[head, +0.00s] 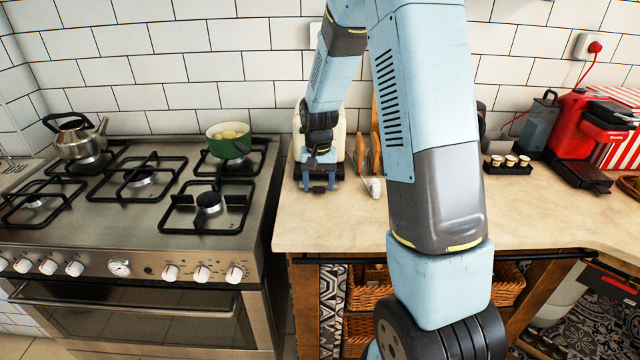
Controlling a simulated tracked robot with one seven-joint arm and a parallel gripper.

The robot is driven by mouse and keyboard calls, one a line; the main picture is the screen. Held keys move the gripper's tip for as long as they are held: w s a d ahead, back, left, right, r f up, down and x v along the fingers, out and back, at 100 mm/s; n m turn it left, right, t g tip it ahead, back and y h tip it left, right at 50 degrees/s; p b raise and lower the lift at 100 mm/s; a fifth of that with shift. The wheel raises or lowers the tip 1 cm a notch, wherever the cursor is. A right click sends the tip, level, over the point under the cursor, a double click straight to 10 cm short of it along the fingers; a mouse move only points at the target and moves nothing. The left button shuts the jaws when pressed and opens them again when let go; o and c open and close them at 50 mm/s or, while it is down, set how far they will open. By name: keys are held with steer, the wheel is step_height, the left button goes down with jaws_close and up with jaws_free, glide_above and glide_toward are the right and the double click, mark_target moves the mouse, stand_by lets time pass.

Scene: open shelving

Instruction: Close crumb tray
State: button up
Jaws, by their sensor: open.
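A cream-coloured appliance, which looks like a toaster (341,143), stands on the counter near the wall, right of the stove. My arm and gripper cover most of its front. My gripper (318,184) points down just in front of it, low over the counter, with its fingers apart and nothing seen between them. I cannot tell whether it touches the appliance. I cannot make out the crumb tray; that part of the appliance is hidden behind my gripper.
A small white object (373,187) and wooden boards (362,153) are right of the appliance. The stove (130,205) with a kettle (80,138) and green pot (229,140) is left. A red coffee machine (583,135) stands far right. The counter front (330,225) is clear.

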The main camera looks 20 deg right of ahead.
steer(key=shift+f, duration=0.25)
steer(key=shift+c, duration=0.4)
jaws_close()
